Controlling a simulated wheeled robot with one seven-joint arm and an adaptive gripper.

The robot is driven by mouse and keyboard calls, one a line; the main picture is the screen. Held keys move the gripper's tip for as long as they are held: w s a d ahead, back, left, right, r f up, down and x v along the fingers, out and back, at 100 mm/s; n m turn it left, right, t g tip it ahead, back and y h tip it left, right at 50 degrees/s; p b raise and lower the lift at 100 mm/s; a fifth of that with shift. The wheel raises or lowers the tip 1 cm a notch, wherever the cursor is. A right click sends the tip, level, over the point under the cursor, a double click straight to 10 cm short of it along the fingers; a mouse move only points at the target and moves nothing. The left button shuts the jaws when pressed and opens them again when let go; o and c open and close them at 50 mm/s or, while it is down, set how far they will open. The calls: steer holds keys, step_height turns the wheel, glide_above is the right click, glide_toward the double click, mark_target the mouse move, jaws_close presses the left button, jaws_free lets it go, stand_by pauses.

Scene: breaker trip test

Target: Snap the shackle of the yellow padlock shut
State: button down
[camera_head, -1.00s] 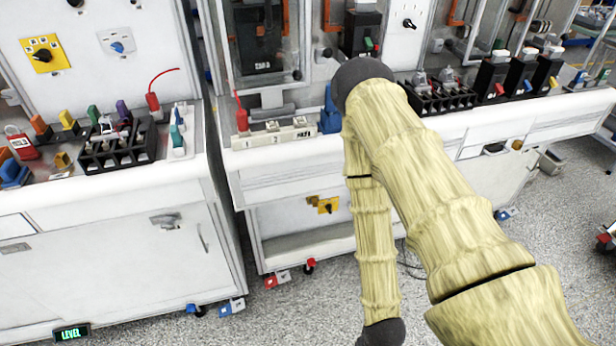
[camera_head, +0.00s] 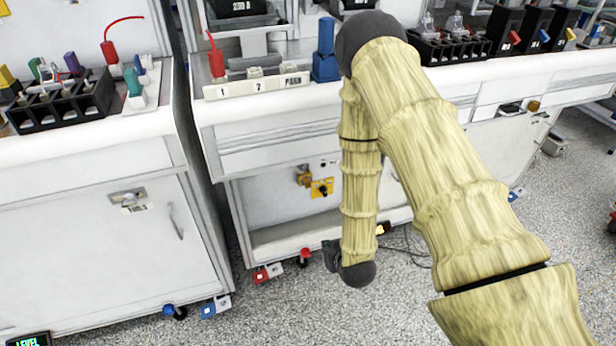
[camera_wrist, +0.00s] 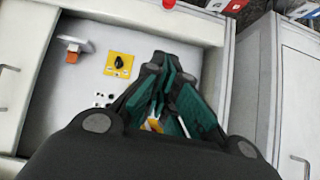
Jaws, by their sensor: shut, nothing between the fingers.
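A small brass-yellow object (camera_head: 304,178), which looks like the padlock, is on the cabinet front below the middle bench. It sits just left of a yellow plate with a black knob (camera_head: 322,187). In the wrist view an orange-brown body (camera_wrist: 72,57) under a pale grey part shows left of the same yellow plate (camera_wrist: 118,64). The shackle is too small to read as open or closed. My gripper (camera_wrist: 168,80) has teal fingers, shut and empty, apart from the padlock. In the head view it shows dark and partly hidden (camera_head: 331,256), below and slightly right of the padlock.
The middle bench top carries a numbered white strip (camera_head: 258,88) and a blue block (camera_head: 325,65). A second cabinet (camera_head: 95,230) with a handle stands left across a narrow gap. A small dark display (camera_head: 383,228) is right of my forearm. Speckled floor lies open below.

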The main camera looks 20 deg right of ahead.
steer(key=w+d+r+t+b, duration=0.1)
steer(key=w+r+t+b, duration=0.2)
steer(key=w+b, duration=0.6)
steer(key=w+d+r+t+b, duration=0.1)
steer(key=w+r+t+b, duration=0.2)
steer(key=w+b, duration=0.6)
steer(key=w+d+r+t+b, duration=0.1)
steer(key=w+r+t+b, duration=0.2)
steer(key=w, duration=1.1)
steer(key=shift+d+n+t+b, duration=0.1)
steer(key=shift+n+t+b, duration=0.2)
steer(key=shift+t+b, duration=2.15)
steer(key=shift+f+g+b, duration=0.45)
steer(key=shift+g+b, duration=0.4)
steer(key=shift+b, duration=0.25)
steer(key=shift+s+f+p, duration=0.1)
steer(key=shift+f+p, duration=0.25)
steer(key=shift+f, duration=0.9)
